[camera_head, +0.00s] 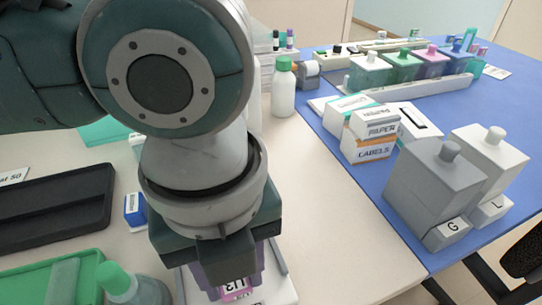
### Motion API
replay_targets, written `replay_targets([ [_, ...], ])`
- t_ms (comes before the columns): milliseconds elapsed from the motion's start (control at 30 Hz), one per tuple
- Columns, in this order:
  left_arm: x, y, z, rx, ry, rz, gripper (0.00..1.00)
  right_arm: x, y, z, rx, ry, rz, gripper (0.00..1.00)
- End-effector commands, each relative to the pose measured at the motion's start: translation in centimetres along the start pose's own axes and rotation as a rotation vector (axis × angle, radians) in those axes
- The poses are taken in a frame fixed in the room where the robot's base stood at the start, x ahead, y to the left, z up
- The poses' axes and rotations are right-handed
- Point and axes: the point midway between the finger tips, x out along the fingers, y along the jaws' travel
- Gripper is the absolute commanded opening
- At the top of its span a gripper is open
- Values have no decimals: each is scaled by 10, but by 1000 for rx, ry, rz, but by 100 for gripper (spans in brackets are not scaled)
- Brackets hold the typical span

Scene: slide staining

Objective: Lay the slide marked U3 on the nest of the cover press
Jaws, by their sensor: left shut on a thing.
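My left gripper (232,278) points down at the lower middle of the head view and is shut on the slide marked U3 (237,288). Only the slide's pink label end shows; the gripper and the picture's bottom edge hide the rest. Just below and around it is a white device with grey side rails (277,262), which may be the cover press. Its nest is hidden by my gripper, and I cannot tell whether the slide touches it. My right gripper is not in view.
A black tray (50,212), a green tray (30,282) and a green-capped bottle (118,284) lie left. A white green-capped bottle (284,88) stands behind. The beige table right of my gripper is clear.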

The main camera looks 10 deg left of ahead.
Motion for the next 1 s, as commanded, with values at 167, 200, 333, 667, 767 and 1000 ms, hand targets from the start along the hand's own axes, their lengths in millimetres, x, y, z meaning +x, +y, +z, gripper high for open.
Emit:
replay_targets([
  [167,2,0,0,0,0,0,0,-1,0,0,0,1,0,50],
  [200,2,0,0,0,1,0,0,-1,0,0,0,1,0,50],
  [333,4,0,0,0,1,0,0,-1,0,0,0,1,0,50],
  [667,4,0,0,0,0,0,70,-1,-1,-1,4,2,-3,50],
  [767,4,0,0,0,0,0,74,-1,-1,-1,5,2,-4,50],
  [1000,0,0,0,0,-1,-1,74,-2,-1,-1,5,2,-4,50],
])
